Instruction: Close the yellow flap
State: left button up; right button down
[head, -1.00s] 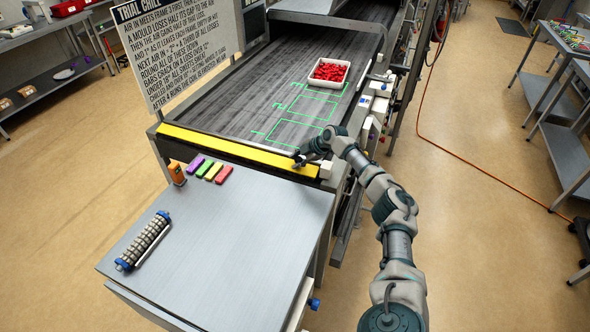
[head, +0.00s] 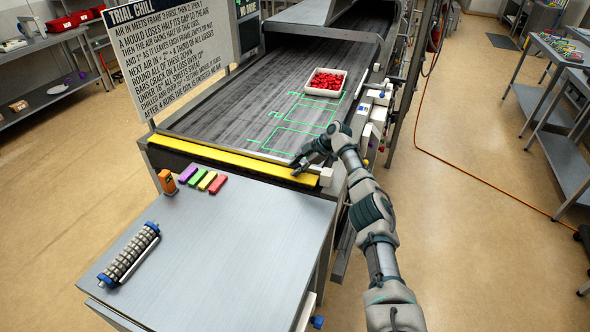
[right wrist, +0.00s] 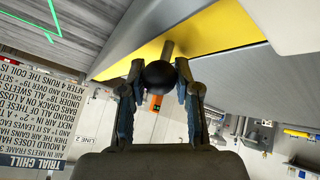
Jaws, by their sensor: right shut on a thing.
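The yellow flap (head: 225,161) is a long strip across the near end of the dark conveyor belt in the head view. A dark band shows along its near edge. In the right wrist view the flap (right wrist: 222,30) crosses the top, with a short stem and a black ball knob (right wrist: 160,75) on it. My right gripper (head: 298,168) is at the right end of the flap. In the right wrist view its fingers (right wrist: 158,82) are on both sides of the knob, shut on it. My left gripper is not in view.
A steel table (head: 215,235) stands in front, with a roller (head: 129,254), an orange device (head: 167,182) and several coloured blocks (head: 204,180). A white tray of red pieces (head: 326,82) is on the belt (head: 240,105). A sign (head: 172,55) stands at the left.

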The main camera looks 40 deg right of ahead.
jog(key=shift+s+d+f, duration=0.1)
jog(key=shift+s+f, duration=0.15)
jog(key=shift+f, duration=0.25)
jog(key=c, duration=0.8)
grip_release()
jog(key=shift+r, duration=0.2)
jog(key=shift+w+d+r, duration=0.1)
jog(key=shift+r, duration=0.05)
jog(key=shift+d+r, duration=0.2)
jog(key=shift+r, duration=0.1)
jog(key=v, duration=1.1)
jog(key=shift+d, duration=0.1)
